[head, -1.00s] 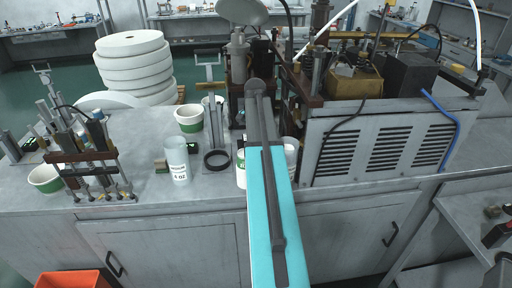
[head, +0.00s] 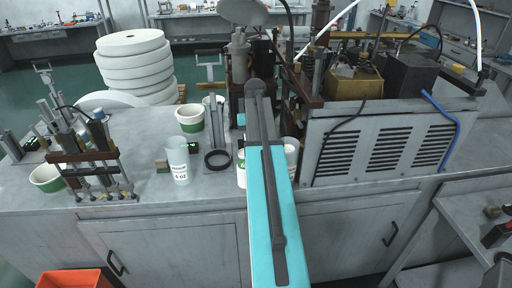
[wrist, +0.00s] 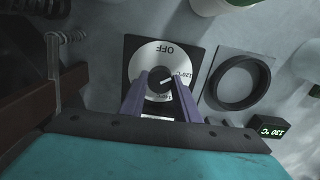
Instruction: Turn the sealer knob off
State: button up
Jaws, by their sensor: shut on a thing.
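The sealer knob (wrist: 157,87) is a small black knob with a white pointer line, in the middle of a round white dial (wrist: 147,58) on a black square plate. In the wrist view, OFF is printed upside down at the dial's top and a temperature mark is at its right. The pointer line points right and slightly up, toward the temperature mark, not at OFF. My gripper (wrist: 159,77) has its two purple fingers on either side of the knob, shut on it. In the head view my arm hides the gripper and the knob.
A black ring (wrist: 239,82) lies right of the dial, and a small display (wrist: 270,128) with green digits is beside it. The head view shows a clear cup (head: 178,158), a paper cup (head: 190,120) and a vented machine housing (head: 378,145) on the metal bench.

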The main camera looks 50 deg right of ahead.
jog(key=n, duration=0.5)
jog(key=shift+s+a+f, duration=0.1)
jog(key=shift+s, duration=0.05)
jog(key=n, duration=0.5)
jog(key=shift+n, duration=0.4)
jog(key=o, duration=1)
jog(key=shift+o, duration=0.2)
jog(key=shift+r, duration=0.2)
jog(key=shift+r, duration=0.65)
notch_tip(320, 180, up, 12)
jog(key=b, duration=0.3)
jog(key=shift+r, duration=0.15)
